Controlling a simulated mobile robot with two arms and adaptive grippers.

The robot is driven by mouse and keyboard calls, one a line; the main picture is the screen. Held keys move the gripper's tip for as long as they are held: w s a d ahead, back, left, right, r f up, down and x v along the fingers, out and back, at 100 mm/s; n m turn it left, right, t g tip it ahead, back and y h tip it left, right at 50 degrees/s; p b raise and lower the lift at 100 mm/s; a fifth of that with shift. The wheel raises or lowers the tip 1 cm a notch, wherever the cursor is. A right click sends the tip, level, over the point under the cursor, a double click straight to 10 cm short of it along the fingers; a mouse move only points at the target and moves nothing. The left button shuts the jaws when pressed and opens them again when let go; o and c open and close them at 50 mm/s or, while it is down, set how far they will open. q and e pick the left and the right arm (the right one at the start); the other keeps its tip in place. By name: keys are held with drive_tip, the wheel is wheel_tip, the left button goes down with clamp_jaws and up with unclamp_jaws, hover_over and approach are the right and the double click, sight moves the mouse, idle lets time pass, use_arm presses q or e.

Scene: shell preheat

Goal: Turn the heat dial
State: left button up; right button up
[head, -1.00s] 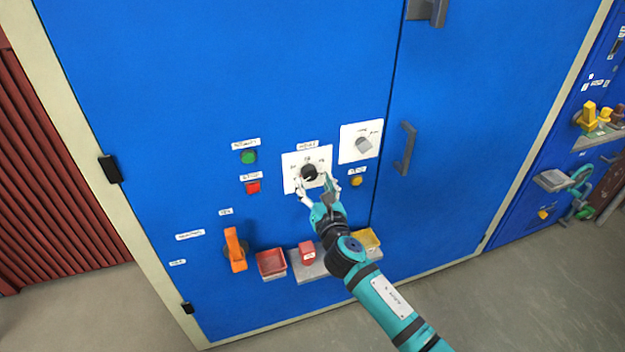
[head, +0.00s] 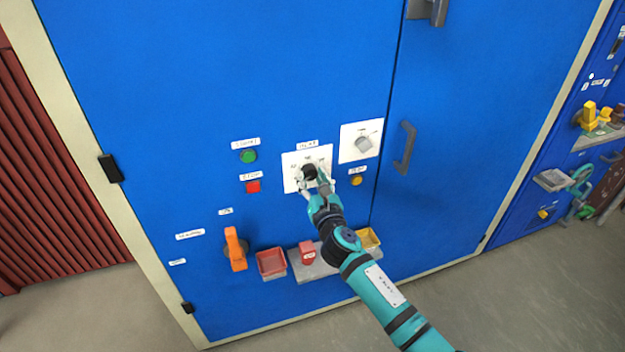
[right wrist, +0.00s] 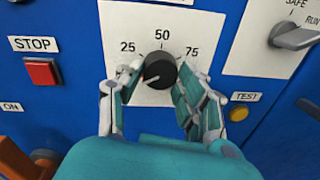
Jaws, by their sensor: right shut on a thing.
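The heat dial is a round black knob (head: 309,172) on a white plate (head: 290,160) on the blue cabinet door. In the right wrist view the knob (right wrist: 160,72) sits below the printed marks 25, 50 and 75. A light pointer line on it points down and left. My right gripper (head: 314,181) is at the knob, with one finger on each side. In the right wrist view its fingers (right wrist: 152,88) are closed around the knob. My left gripper is not in view.
A grey SAFE/RUN selector (head: 363,144) is up right of the dial. A green button (head: 248,156), red STOP button (head: 253,187) and yellow TEST button (head: 356,180) are near. An orange handle (head: 235,249) and a red bin (head: 271,263) sit below.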

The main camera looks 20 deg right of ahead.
drive_tip(key=shift+m, duration=0.4)
drive_tip(key=m+p, duration=0.1)
drive_tip(key=m, duration=0.3)
drive_tip(key=shift+r+m, duration=0.1)
drive_tip(key=shift+m, duration=0.3)
drive_tip(key=m, duration=0.3)
drive_tip(key=m+p, duration=0.1)
drive_tip(key=m, duration=0.2)
drive_tip(key=shift+g+y, duration=0.3)
drive_tip(key=m+p, duration=0.1)
drive_tip(key=m, duration=0.5)
drive_tip(key=shift+y, duration=0.3)
drive_tip(key=m+p, duration=0.1)
drive_tip(key=m, duration=0.4)
drive_tip(key=shift+d+y, duration=0.15)
drive_tip(key=shift+y, duration=0.15)
drive_tip(key=o, duration=1.2)
drive_tip(key=shift+c, duration=0.2)
